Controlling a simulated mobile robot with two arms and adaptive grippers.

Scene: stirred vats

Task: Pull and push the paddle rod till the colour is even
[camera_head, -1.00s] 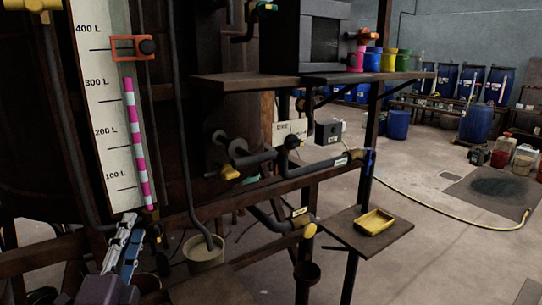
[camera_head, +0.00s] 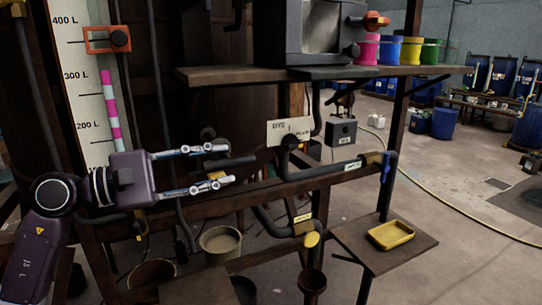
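My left gripper (camera_head: 230,164) reaches in from the left with its two long silver fingers apart, one above the other. A dark grey horizontal bar (camera_head: 243,160) lies at the height of the gap between the fingertips; it may be the paddle rod, but I cannot tell for sure. I cannot tell whether the fingers touch it. The dark vat (camera_head: 180,60) stands behind, its contents and their colour hidden. A white level board (camera_head: 78,55) with litre marks and a pink-and-white striped strip (camera_head: 110,105) stands at the left. My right gripper is out of view.
A dark shelf (camera_head: 225,76) holds a grey box and coloured pots. Pipes run along a rail below a dye sign (camera_head: 288,131). A yellow tray (camera_head: 391,235) sits on a small side board. A bucket (camera_head: 220,243) stands below. Open floor lies at the right.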

